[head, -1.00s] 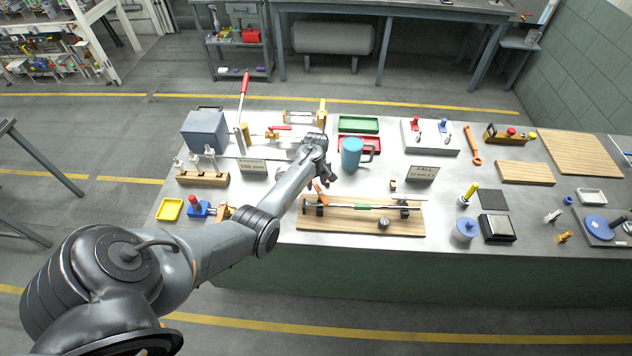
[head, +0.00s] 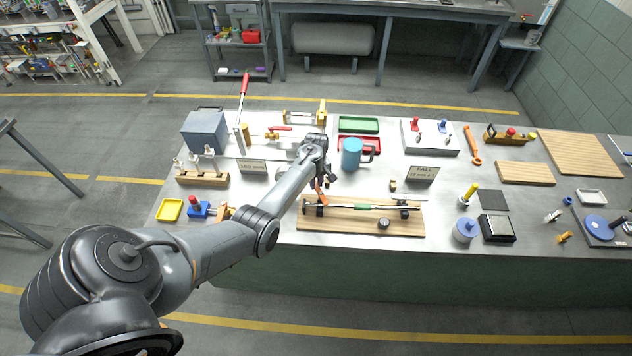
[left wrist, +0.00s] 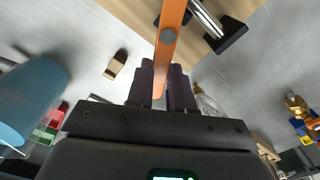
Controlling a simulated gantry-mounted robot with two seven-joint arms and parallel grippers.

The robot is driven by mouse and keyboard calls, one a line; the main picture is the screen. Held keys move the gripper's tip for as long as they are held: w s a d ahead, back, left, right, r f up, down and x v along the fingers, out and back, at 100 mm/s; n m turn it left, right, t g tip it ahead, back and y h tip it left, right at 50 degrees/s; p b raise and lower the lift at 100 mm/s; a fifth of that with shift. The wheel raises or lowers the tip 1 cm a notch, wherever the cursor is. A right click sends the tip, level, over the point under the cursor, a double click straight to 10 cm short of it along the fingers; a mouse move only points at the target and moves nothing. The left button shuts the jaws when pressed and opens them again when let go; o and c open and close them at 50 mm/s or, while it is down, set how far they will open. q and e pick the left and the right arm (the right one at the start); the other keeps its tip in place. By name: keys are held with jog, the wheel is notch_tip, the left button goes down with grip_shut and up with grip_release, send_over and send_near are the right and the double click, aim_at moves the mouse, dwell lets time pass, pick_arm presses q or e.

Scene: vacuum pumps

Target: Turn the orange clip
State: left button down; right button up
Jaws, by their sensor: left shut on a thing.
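The orange clip (head: 319,193) is at the left end of a metal rod (head: 362,206) mounted on a wooden board (head: 340,227). The arm partly hides the clip's upper end in the head view. My right gripper is not in view.
A blue mug (head: 352,153) stands close to the right of my left gripper. A grey sign (head: 422,173) stands behind the board's right end. A second sign (head: 252,166) and a wooden holder (head: 203,178) stand left.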

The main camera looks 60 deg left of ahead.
pick_arm(q)
jog(key=m, duration=0.1)
jog(key=w+m, duration=0.1)
jog(key=shift+d+m+p, duration=0.1)
jog(key=shift+m+p, duration=0.25)
jog(key=shift+m, duration=0.05)
jog(key=shift+w+d+m, duration=0.15)
jog(key=shift+w+m, duration=0.05)
jog(key=shift+m, duration=0.6)
jog(key=shift+w+d+m, duration=0.1)
jog(key=shift+w+m, duration=0.1)
jog(key=shift+m, duration=0.6)
jog(key=c, duration=1)
grip_release()
jog(key=shift+p, duration=0.3)
